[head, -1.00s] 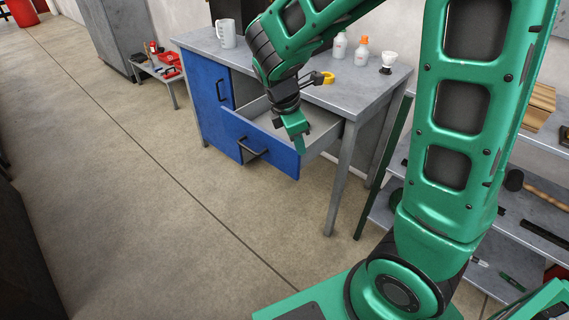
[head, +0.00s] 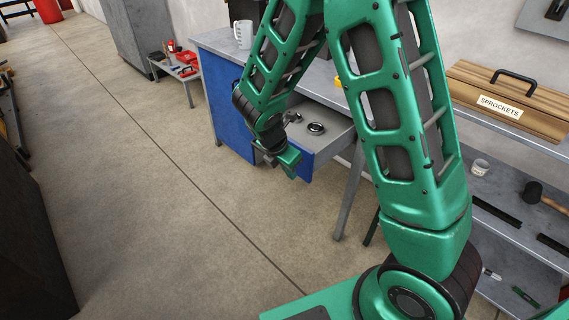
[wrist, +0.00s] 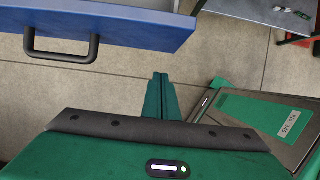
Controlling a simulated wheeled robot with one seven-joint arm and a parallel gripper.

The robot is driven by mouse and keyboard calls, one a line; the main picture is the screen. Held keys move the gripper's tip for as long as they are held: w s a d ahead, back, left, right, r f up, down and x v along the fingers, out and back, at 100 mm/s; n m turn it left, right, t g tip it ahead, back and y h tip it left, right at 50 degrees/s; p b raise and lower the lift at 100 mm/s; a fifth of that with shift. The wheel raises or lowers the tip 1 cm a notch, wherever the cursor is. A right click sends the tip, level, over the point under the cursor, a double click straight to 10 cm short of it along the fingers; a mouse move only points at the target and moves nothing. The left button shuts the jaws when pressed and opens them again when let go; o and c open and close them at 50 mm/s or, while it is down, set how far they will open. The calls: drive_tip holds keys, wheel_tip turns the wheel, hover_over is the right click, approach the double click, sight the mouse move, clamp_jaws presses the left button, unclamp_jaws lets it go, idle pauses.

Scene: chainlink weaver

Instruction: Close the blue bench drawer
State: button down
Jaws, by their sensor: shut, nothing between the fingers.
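The blue bench drawer (head: 309,160) is pulled out of the grey-topped bench (head: 213,42); its tray shows inside with a few round metal things (head: 316,128). In the wrist view the blue drawer front (wrist: 140,30) crosses the top, with its black bar handle (wrist: 62,48) at the left. My gripper (head: 292,168) is shut and empty, in front of the drawer front in the head view. In the wrist view its green fingers (wrist: 160,82) are together, below and apart from the drawer front. My arm hides part of the drawer and its handle in the head view.
A blue cabinet door (head: 228,108) is left of the drawer. A white mug (head: 243,34) stands on the bench. Shelves with a wooden sprockets box (head: 508,100) stand at the right. The floor (head: 170,200) in front and left is clear.

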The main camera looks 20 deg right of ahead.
drive_tip(key=shift+w+d+f, duration=0.1)
drive_tip(key=shift+w+d, duration=0.2)
drive_tip(key=shift+d, duration=0.35)
drive_tip(key=shift+w+d, duration=0.3)
drive_tip(key=shift+d, duration=0.3)
drive_tip(key=shift+w+d+f, duration=0.1)
drive_tip(key=shift+w+d, duration=0.2)
drive_tip(key=shift+d, duration=0.35)
